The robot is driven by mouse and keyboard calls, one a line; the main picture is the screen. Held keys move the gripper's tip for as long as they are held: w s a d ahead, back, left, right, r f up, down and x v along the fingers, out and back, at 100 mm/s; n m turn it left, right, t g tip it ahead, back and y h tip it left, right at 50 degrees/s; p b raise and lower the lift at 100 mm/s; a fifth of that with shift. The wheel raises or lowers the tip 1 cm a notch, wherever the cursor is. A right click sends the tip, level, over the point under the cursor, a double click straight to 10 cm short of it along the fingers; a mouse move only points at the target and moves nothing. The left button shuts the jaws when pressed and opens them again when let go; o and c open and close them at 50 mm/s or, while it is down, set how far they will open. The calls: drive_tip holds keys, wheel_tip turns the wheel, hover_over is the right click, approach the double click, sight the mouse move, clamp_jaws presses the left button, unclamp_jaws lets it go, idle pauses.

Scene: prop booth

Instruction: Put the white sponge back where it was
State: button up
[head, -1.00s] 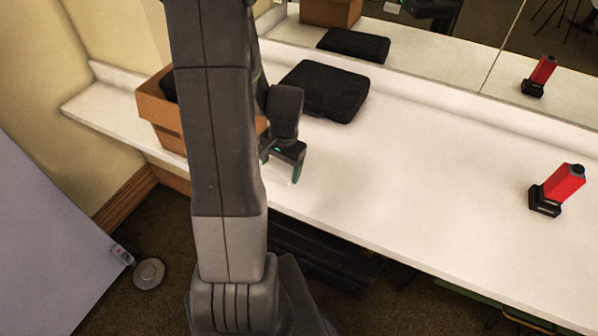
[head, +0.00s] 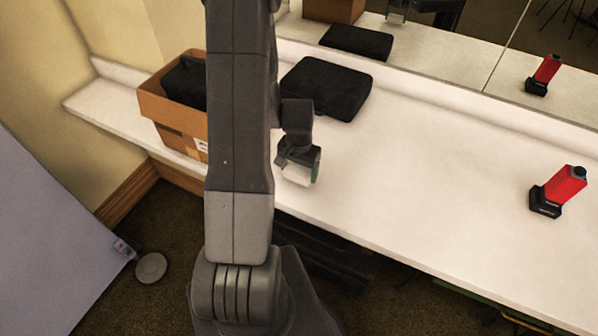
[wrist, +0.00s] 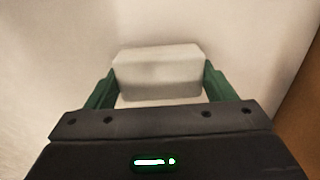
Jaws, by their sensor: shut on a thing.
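The white sponge (wrist: 157,73) is between the two green fingers of my gripper (wrist: 160,88) in the wrist view. My gripper is shut on it. In the head view my gripper (head: 300,172) is over the front part of the white counter (head: 420,185), with the pale sponge (head: 296,175) showing at its fingers. I cannot tell whether the sponge touches the counter or hangs just above it. My arm covers part of the counter to the left of the gripper.
A cardboard box (head: 160,108) with a black item (head: 186,82) in it stands at the left. A black case (head: 325,88) lies behind my gripper. A red and black device (head: 562,190) stands at the right. The counter between case and device is clear. A mirror runs along the back.

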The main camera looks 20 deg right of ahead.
sight(299, 170)
drive_tip(key=shift+f, duration=0.85)
drive_tip(key=o, duration=0.9)
wheel_tip(299, 170, up, 12)
drive_tip(key=shift+r+b, duration=0.1)
drive_tip(key=shift+b, duration=0.2)
